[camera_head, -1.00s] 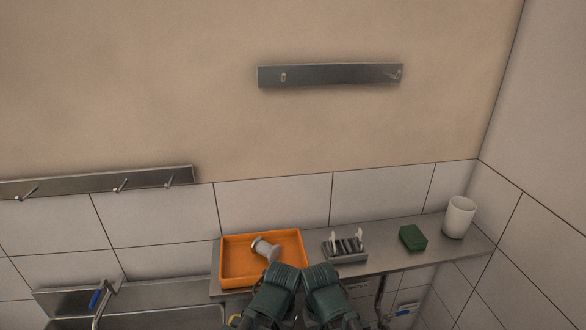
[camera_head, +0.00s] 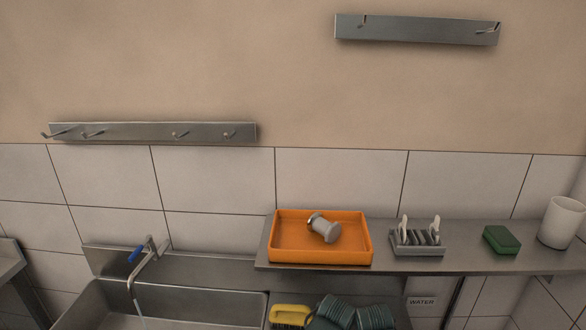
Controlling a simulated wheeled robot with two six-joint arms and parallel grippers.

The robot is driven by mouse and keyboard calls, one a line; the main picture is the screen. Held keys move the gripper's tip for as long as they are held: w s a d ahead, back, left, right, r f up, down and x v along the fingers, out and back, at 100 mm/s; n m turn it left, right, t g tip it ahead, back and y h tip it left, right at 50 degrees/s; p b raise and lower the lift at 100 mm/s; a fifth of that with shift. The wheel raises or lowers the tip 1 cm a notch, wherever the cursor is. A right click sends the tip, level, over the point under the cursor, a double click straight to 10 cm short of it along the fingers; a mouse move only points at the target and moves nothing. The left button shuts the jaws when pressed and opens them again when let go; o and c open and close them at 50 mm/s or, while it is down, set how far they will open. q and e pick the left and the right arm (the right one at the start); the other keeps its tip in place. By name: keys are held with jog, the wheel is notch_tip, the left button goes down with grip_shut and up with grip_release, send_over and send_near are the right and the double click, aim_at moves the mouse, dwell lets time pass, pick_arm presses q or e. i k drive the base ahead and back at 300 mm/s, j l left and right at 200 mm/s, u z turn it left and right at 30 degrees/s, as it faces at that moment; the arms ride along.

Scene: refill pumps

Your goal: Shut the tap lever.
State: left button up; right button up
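The tap (camera_head: 148,262) stands at the back of the steel sink at the lower left. Its lever has a blue grip (camera_head: 135,254) and sits at the tap's upper left. A thin pale stream of water (camera_head: 139,312) falls from the spout into the sink. My gripper fingertips are not in view.
An orange tray (camera_head: 281,255) holding a grey metal pump part (camera_head: 323,228) sits on the steel shelf, with a rack (camera_head: 418,245), a green block (camera_head: 501,239) and a white cup (camera_head: 562,222) to its right. A yellow item (camera_head: 290,315) lies below the shelf.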

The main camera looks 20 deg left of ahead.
aim_at(149, 240)
jog(key=j+u, duration=0.2)
jog(key=u, duration=0.25)
jog(key=j+u, duration=0.2)
jog(key=u, duration=0.25)
jog(key=j+u, duration=0.2)
jog(key=u, duration=0.25)
